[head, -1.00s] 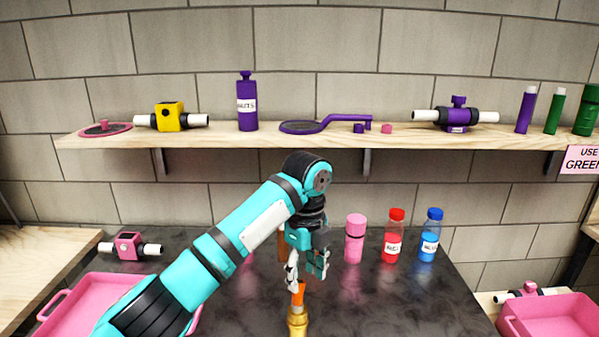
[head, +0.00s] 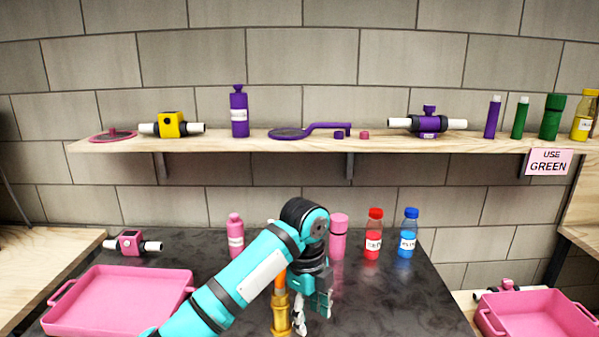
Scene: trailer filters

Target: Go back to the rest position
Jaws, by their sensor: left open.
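My left arm comes in from the lower left, and its gripper (head: 312,312) hangs over the dark counter (head: 400,300), pointing down. The gripper is open, and nothing shows between its fingers. A brass-coloured fitting with an orange upper part (head: 281,310) stands close behind and to the left of the gripper, partly covered by the arm. I cannot tell whether they touch. My right gripper is not in view.
Pink (head: 339,237), red (head: 373,235) and blue (head: 408,233) bottles stand behind the gripper, with another pink bottle (head: 235,237) left. A pink tray (head: 120,305) lies left, another (head: 540,318) right. The wooden shelf (head: 370,142) above holds filter parts and a "USE GREEN" sign (head: 549,162).

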